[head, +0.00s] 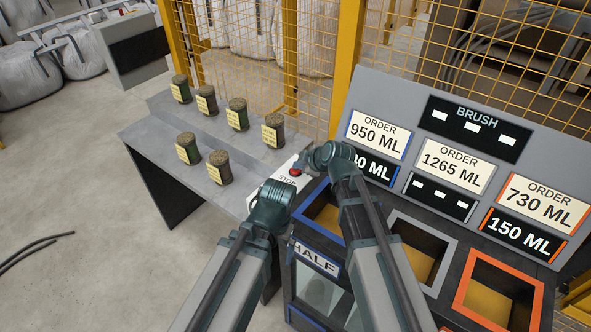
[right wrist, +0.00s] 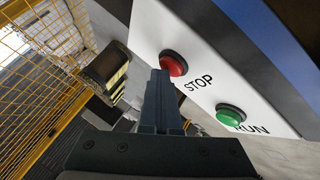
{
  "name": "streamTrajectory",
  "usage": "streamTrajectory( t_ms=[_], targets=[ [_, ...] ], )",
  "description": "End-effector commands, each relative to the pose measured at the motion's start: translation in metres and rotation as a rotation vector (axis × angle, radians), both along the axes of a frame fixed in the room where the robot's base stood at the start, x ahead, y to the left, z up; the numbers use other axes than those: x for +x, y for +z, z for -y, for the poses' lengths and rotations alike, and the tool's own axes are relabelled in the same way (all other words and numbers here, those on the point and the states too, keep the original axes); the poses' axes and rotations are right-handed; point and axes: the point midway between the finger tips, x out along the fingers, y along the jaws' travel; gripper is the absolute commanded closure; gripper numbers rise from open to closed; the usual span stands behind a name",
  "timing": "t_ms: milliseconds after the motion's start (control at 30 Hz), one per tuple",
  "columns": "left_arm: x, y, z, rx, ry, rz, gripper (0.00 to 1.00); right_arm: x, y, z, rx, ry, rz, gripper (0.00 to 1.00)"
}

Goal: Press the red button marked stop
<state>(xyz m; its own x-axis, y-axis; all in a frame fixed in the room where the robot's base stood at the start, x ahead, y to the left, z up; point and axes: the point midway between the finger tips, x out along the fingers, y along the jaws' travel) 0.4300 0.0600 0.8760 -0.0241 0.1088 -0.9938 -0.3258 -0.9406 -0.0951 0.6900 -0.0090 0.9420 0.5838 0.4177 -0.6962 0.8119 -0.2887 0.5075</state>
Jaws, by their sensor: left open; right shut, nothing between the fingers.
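The red stop button (head: 296,171) sits on a white panel beside the word STOP, at the table's right end. In the right wrist view the red button (right wrist: 173,63) is large and round, just right of my fingertips. My right gripper (head: 303,163) is shut and empty, with its tips right at the button; its shut fingers fill the middle of the right wrist view (right wrist: 160,74). I cannot tell whether they touch the button. My left gripper (head: 272,196) is open, lower down near the panel's front edge; its fingers are hard to make out.
A green RUN button (right wrist: 231,114) is on the same panel. Several labelled turf rolls (head: 237,114) stand on the grey table (head: 172,118). A sloped order board (head: 408,92) and open bins (head: 498,290) are at right. Yellow mesh fencing (head: 310,50) stands behind.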

Motion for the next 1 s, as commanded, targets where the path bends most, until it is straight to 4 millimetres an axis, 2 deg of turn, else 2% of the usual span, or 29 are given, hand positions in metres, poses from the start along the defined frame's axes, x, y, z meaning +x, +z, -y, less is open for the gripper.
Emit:
streamTrajectory(
  t_ms=[267,600,1000],
  targets=[
    [0.000,0.002,0.000,0.000,0.000,0.000,0.00,0.000,0.001,0.000,-0.001,0.001,-0.001,1.00],
    [0.000,0.018,0.000,0.000,0.000,0.000,0.00,0.000,0.017,0.000,-0.001,0.000,-0.001,1.00],
    [0.000,0.019,0.000,0.000,0.000,0.000,0.00,0.000,0.019,0.000,-0.001,-0.001,0.000,1.00]
  ],
)
